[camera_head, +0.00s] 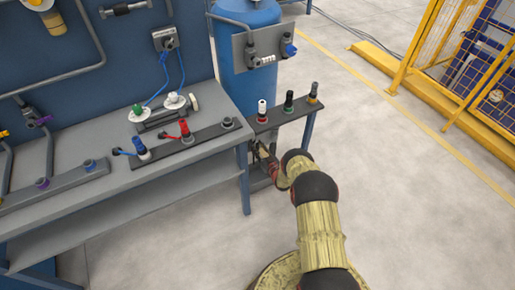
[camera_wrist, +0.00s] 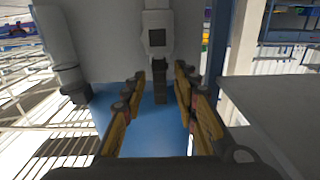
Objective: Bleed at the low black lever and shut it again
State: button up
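In the wrist view a grey fitting with a dark square face (camera_wrist: 158,37) stands on a grey plate (camera_wrist: 110,45). A black lever (camera_wrist: 160,92) extends down from it. My gripper (camera_wrist: 159,82) is open, with one finger on each side of the lever and visible gaps between. In the head view my gripper (camera_head: 263,160) is low beside the bench end, under the narrow valve shelf and in front of the blue tank (camera_head: 248,85). The low lever cannot be made out there, hidden by the shelf and my arm.
The narrow shelf (camera_head: 268,119) with several upright fittings is just above my gripper. The bench (camera_head: 205,155) and its leg (camera_head: 244,185) are close on the left. A grey cylinder (camera_wrist: 58,45) is left of the lever. Open floor (camera_head: 410,200) lies right, before a yellow fence.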

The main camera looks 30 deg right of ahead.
jog(key=c, duration=0.3)
jog(key=c, duration=0.4)
grip_shut()
dwell(0.3)
